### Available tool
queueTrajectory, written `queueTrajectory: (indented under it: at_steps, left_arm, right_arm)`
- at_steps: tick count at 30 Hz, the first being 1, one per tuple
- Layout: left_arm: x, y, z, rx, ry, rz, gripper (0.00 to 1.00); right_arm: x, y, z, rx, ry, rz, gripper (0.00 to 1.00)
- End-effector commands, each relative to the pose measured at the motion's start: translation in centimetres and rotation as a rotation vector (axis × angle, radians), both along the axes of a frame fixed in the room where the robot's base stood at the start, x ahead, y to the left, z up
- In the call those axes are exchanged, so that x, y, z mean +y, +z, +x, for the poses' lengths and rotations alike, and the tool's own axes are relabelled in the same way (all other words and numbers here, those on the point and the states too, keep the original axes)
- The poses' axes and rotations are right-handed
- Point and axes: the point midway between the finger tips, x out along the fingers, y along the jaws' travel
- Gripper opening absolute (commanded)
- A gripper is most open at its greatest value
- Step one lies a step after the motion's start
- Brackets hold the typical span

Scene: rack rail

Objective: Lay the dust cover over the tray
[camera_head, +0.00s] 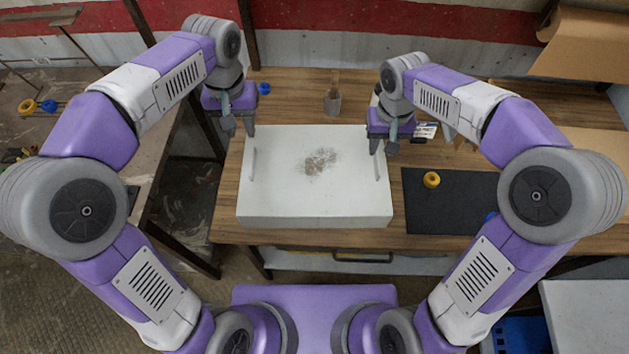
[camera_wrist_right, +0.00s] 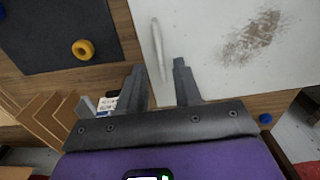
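A white box-like thing with a brown dusty patch on its flat top (camera_head: 290,198) lies on the wooden table; I take it for the dust cover. No separate tray shows, and what is under the cover is hidden. My left gripper (camera_head: 240,128) is open and empty by the far left corner. My right gripper (camera_head: 383,146) is open near the right handle's far end. In the right wrist view, that handle (camera_wrist_right: 157,45) lies ahead of the gap between the open fingers (camera_wrist_right: 160,82), not gripped.
A black mat (camera_head: 445,210) with a yellow ring (camera_head: 431,180) lies to the right. A clear cup (camera_head: 333,100) with a stick stands behind the cover. Cardboard (camera_head: 590,45) is at far right.

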Motion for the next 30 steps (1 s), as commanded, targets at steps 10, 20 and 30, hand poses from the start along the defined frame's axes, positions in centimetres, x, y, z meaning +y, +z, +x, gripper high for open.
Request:
queueTrajectory:
  at_steps: [10,20,30]
  left_arm:
    - [0.0,0.0,0.0,0.000,0.000,0.000,0.34]
    - [0.0,0.0,0.0,0.000,0.000,0.000,0.34]
    - [0.0,0.0,0.0,0.000,0.000,0.000,0.34]
  right_arm:
    - [0.0,5.9,0.0,-0.003,0.000,0.001,0.34]
    - [0.0,6.5,0.0,0.000,0.000,0.000,0.34]
    - [0.0,6.5,0.0,0.000,0.000,0.000,0.34]
